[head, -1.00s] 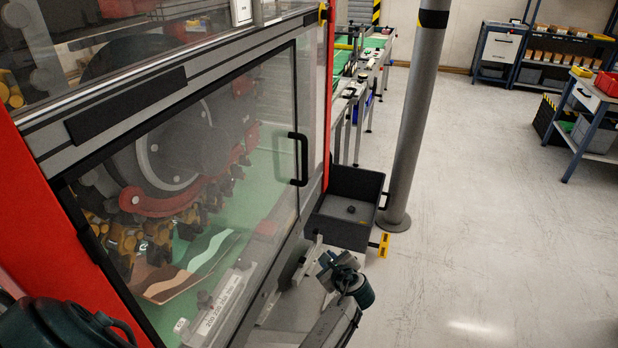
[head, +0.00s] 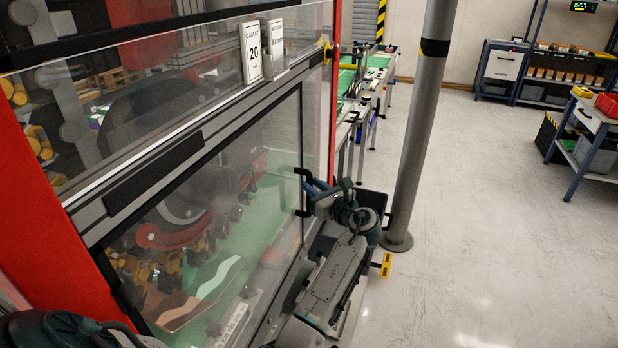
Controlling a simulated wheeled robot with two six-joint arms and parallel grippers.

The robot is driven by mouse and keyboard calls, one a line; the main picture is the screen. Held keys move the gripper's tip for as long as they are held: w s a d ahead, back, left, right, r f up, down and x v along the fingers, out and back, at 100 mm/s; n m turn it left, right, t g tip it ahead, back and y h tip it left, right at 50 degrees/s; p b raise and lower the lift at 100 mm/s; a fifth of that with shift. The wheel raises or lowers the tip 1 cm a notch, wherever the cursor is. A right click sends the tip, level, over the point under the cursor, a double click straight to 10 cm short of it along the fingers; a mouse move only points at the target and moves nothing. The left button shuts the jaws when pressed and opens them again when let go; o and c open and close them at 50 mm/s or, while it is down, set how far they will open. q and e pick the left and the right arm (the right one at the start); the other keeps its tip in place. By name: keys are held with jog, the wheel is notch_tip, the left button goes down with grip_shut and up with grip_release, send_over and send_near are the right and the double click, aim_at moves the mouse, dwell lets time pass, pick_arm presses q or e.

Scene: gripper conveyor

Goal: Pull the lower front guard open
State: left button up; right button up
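The lower front guard (head: 262,150) is a large clear panel in a dark and grey frame on the red-posted machine. It looks closed against the machine. Its black handle (head: 304,174) is at the right edge of the panel, partly covered by my gripper. My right gripper is out of view.
A grey pillar (head: 421,130) stands to the right of my gripper. A dark bin (head: 373,201) sits behind my wrist, with a yellow tag (head: 386,265) in front. A conveyor (head: 366,95) runs off behind. The floor (head: 490,220) at the right is clear.

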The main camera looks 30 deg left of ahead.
pick_arm(q)
jog(key=shift+x, duration=1.2)
grip_shut()
jog(key=shift+w+d, duration=0.1)
